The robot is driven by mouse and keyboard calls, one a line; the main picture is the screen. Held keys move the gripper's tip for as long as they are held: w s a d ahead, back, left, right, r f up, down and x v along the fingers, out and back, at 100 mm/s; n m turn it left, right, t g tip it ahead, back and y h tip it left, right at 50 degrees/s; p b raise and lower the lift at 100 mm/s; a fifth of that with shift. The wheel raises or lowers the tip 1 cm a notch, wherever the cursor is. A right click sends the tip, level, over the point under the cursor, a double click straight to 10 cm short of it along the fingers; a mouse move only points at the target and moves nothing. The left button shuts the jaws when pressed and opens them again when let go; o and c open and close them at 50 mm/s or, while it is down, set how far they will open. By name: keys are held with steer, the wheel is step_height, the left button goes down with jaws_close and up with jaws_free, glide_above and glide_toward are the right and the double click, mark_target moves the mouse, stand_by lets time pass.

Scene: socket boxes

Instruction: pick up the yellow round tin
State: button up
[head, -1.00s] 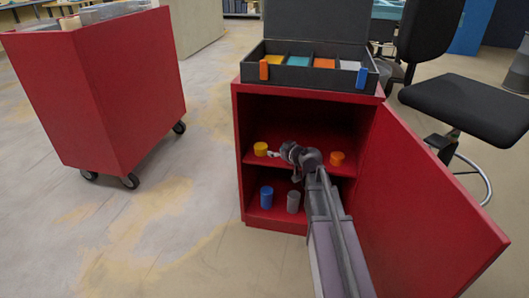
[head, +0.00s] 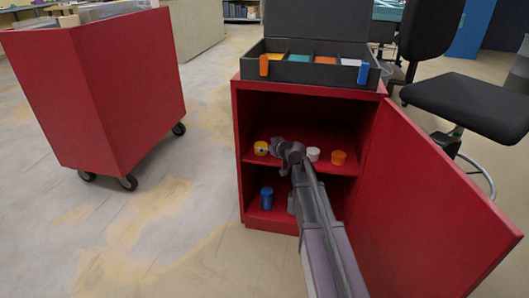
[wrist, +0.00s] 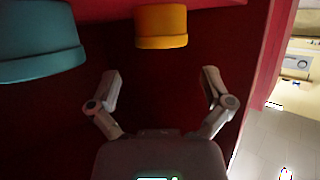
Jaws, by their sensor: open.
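The yellow round tin (head: 261,148) stands at the left end of the upper shelf inside the open red cabinet. My gripper (head: 271,147) reaches into the cabinet, just right of the tin and partly in front of it. In the wrist view, the yellow tin (wrist: 161,27) is just beyond the open fingertips and roughly in line with the gap between them. My gripper (wrist: 160,80) is empty there, with the fingers spread. Whether a finger touches the tin cannot be told from the head view.
A teal tin (wrist: 38,42) is left of the yellow one in the wrist view. White (head: 313,154) and orange (head: 338,157) tins share the upper shelf; a blue container (head: 266,198) stands below. The cabinet door (head: 425,205) is open right. A compartment box (head: 310,72) sits on top.

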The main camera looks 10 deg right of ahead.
mark_target(262, 146)
steer(key=shift+w+a, duration=0.1)
steer(key=shift+w, duration=0.05)
steer(key=shift+w+a+f+b, duration=0.25)
steer(key=shift+w+f+b, duration=0.3)
steer(key=shift+w+f, duration=0.05)
steer(key=shift+b+x, duration=0.8)
steer(key=shift+x, duration=0.95)
steer(key=c, duration=1.1)
